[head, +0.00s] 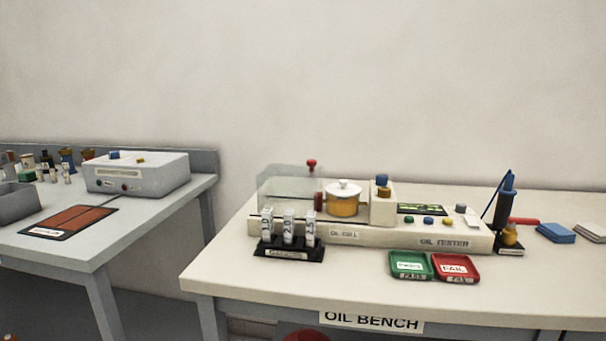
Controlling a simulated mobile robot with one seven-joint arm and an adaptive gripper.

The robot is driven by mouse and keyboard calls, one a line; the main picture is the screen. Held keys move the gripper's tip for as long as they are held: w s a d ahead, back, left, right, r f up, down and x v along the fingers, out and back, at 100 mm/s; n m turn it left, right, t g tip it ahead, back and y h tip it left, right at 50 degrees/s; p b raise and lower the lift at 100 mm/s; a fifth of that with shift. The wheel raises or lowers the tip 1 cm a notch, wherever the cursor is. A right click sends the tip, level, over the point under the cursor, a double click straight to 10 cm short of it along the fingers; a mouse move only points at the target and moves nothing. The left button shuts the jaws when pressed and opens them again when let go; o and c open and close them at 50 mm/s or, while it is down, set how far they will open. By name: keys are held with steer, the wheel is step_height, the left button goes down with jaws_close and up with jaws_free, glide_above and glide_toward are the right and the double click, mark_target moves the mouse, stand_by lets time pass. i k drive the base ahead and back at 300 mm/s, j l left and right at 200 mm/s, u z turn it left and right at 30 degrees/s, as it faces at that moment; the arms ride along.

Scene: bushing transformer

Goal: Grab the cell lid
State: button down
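The cell lid (343,187) is a white round lid with a small knob on top. It sits on the amber oil cell (343,205), a short cup on the oil tester (400,234). A clear cover (285,184) with a red knob (312,163) stands at the left of the cell; I cannot tell whether it encloses part of it. My gripper is not in the head view.
A black rack (289,251) with several labelled vials stands in front of the tester. A green tray (410,265) and a red tray (456,267) lie at the front. A blue-handled tool stands upright in a holder (508,240) at the right. The bench's (240,285) front left is clear.

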mark_target(346, 189)
steer(key=l+u, duration=0.35)
steer(key=l, duration=0.2)
steer(key=k+l+u, duration=0.15)
steer(key=l+u, duration=0.25)
steer(key=l, duration=0.15)
